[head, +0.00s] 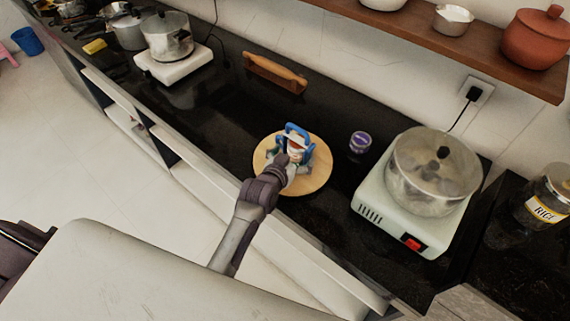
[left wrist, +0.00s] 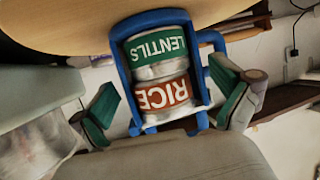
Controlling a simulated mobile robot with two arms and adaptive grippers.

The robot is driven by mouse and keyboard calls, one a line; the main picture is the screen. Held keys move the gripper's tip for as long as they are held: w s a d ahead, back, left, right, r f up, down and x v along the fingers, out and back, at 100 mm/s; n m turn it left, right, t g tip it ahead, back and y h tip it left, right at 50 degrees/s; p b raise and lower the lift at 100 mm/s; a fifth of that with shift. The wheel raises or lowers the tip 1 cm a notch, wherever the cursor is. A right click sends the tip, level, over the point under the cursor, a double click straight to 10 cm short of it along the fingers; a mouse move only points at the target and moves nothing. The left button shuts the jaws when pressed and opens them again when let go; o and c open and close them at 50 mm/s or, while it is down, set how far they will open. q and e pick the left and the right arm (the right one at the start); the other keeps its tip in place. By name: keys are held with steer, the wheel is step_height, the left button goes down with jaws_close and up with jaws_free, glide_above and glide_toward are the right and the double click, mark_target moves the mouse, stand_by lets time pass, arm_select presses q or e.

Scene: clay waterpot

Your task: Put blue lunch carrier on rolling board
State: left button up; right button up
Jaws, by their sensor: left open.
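The blue lunch carrier (head: 297,132) stands on the round wooden rolling board (head: 319,177) and looks upright. In the left wrist view, which is upside down, its blue frame (left wrist: 123,70) holds tins labelled LENTILS and RICE. The board (left wrist: 60,30) fills the top of that view, at the carrier's base. My left gripper (head: 291,160) is at the near side of the carrier, partly hiding it. In the left wrist view its green-padded fingers (left wrist: 168,104) are open, one on each side of the carrier, with gaps visible. My right gripper is not in view.
A purple-lidded jar (head: 360,143) stands right of the board, and a cooker with a glass-lidded pot (head: 433,170) beyond it. The dark counter (head: 215,120) is clear to the board's left.

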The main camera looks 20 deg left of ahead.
arm_select(q)
steer(key=v, duration=1)
steer(key=shift+s+b, duration=0.2)
steer(key=shift+b, duration=0.15)
steer(key=shift+r, duration=0.1)
steer(key=s+a+f+g+y, duration=0.15)
steer(key=s+g, duration=0.35)
steer(key=s, duration=0.6)
steer(key=s+a+f+g, duration=0.2)
steer(key=s+g, duration=0.3)
steer(key=s, duration=0.6)
step_height(320, 180, down, 26)
steer(key=s+m+g, duration=0.1)
steer(key=s, duration=0.1)
steer(key=s+a+f+g+b, duration=0.1)
steer(key=s+a+f, duration=0.1)
steer(key=s+f, duration=1.2)
step_height(320, 180, down, 2)
steer(key=shift+s+a+f, duration=0.15)
steer(key=shift+s+a, duration=0.1)
steer(key=shift+s, duration=0.15)
